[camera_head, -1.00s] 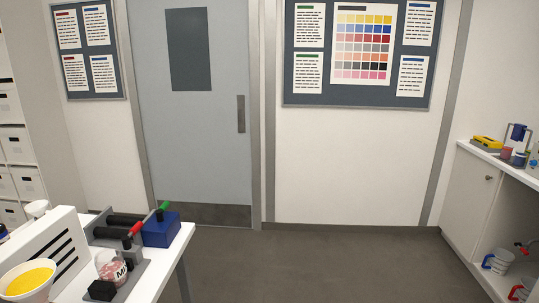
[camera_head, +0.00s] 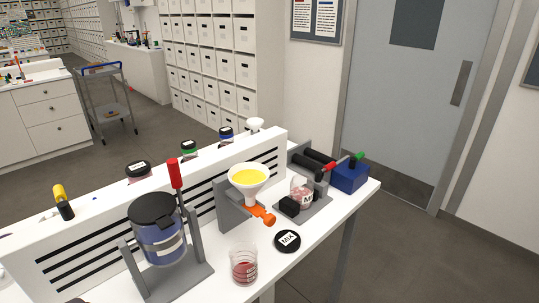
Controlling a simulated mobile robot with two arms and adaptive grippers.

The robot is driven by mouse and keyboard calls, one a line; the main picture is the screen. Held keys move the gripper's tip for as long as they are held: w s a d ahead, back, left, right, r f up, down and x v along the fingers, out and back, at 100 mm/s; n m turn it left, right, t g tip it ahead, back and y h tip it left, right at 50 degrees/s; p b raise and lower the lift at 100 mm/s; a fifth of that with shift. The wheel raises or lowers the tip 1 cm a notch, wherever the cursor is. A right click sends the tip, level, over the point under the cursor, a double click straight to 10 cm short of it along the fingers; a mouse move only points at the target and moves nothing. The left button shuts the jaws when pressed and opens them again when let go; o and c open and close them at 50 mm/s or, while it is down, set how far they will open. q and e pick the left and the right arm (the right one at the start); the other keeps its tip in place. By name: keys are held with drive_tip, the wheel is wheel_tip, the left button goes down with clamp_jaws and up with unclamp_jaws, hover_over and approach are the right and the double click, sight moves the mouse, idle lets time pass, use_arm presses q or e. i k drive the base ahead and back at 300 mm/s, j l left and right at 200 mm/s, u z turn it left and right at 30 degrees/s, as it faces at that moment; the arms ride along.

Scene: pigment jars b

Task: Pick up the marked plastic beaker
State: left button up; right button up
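A clear beaker with red contents and faint markings (camera_head: 244,266) stands upright near the front edge of the white table (camera_head: 318,243). It is open at the top, and nothing touches it. A black round lid marked MIX (camera_head: 288,241) lies just to its right. Neither of my grippers shows clearly in the head view.
A clamped jar with a black lid (camera_head: 158,235) stands left of the beaker. Behind are a funnel holding yellow powder (camera_head: 248,176), a labelled jar in a grey holder (camera_head: 302,194) and a slatted white panel (camera_head: 90,262). Floor is free to the right.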

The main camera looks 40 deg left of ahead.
sight(243, 255)
drive_tip(key=j+u, duration=0.1)
drive_tip(key=u, duration=0.7)
drive_tip(key=j+u, duration=0.15)
drive_tip(key=u, duration=0.25)
drive_tip(key=i, duration=0.05)
